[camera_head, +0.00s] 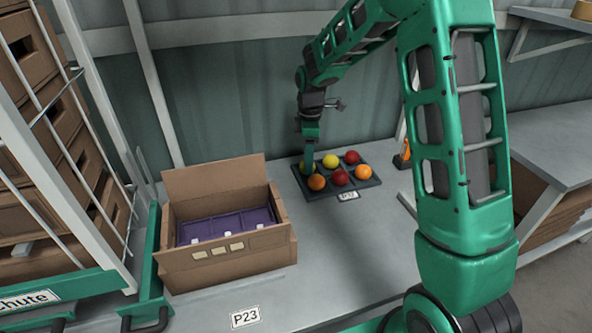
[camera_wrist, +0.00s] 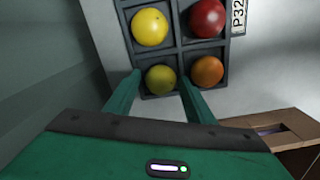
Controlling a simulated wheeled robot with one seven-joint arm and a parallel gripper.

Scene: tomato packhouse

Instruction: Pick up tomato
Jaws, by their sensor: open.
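A dark tray (camera_head: 372,183) on the grey bench holds several tomatoes in separate compartments. A yellow-green tomato (camera_wrist: 160,80) sits in its back-left corner compartment in the head view, partly hidden there by my gripper (camera_head: 309,160). In the wrist view my gripper (camera_wrist: 161,76) is open, with one finger on each side of the yellow-green tomato; I cannot tell whether they touch it. A yellow tomato (camera_wrist: 150,26), a red tomato (camera_wrist: 206,18) and an orange tomato (camera_wrist: 206,72) lie in neighbouring compartments. The right finger is close beside the orange one.
A cardboard box (camera_head: 225,260) with purple contents stands left of the tray. A rack of brown crates (camera_head: 30,200) is at far left. The wall (camera_head: 230,90) is close behind the tray. A small orange object (camera_head: 404,152) stands to its right. Bench in front of the tray is clear.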

